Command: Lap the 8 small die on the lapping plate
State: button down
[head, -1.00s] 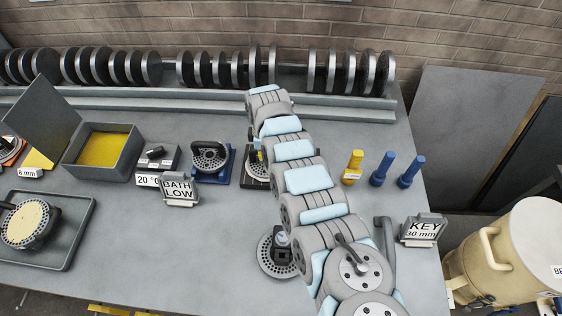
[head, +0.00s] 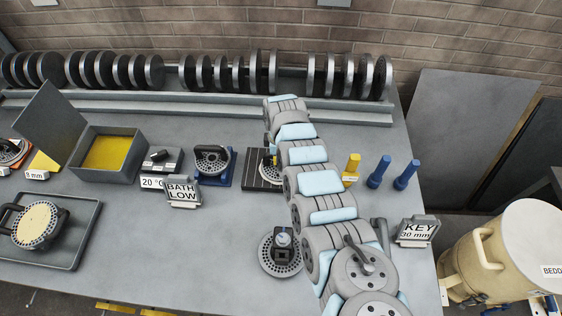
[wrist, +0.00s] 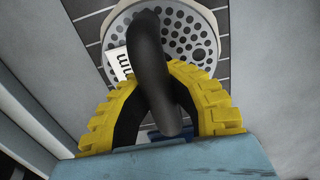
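A black grooved lapping plate (head: 255,182) lies on the bench, partly behind my arm. A round perforated die (head: 266,162) with a pale rim sits on it; my arm hides much of it. The wrist view shows the die's holes (wrist: 196,42) over the plate's dark grooved face (wrist: 88,14). A white tag (wrist: 119,64) ending in "mm" is beside the handle. My gripper (wrist: 155,82) has yellow fingers closed around the die's dark upright handle (wrist: 150,45). The head view hides the fingertips.
A perforated disc (head: 266,262) with a block lies in front of the plate. A blue stand (head: 222,178) holds another die at left. A yellow peg (head: 351,168) and two blue pegs (head: 378,172) stand right. A BATH LOW sign (head: 183,192) and open box (head: 128,165) are further left.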

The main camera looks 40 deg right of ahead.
aim_at(266, 153)
jog(key=shift+s+d+r+p, duration=0.1)
jog(key=shift+s+d+p, duration=1.55)
jog(key=shift+s+d, duration=0.45)
jog(key=shift+w+a+b, duration=1.55)
jog(key=shift+w+a, duration=0.9)
jog(key=shift+w, duration=0.05)
jog(key=shift+w+a+b, duration=1.05)
jog(key=shift+w+a, duration=0.15)
jog(key=shift+w, duration=0.1)
jog(key=shift+s+d, duration=0.1)
jog(key=shift+s, duration=0.05)
jog(key=shift+s+d+r+p, duration=0.1)
jog(key=shift+s+d+p, duration=0.8)
jog(key=shift+p, duration=0.4)
jog(key=shift+s+d+p, duration=1.4)
jog(key=shift+s+d, duration=0.25)
jog(key=shift+s, duration=0.15)
jog(key=shift+s+d, duration=1)
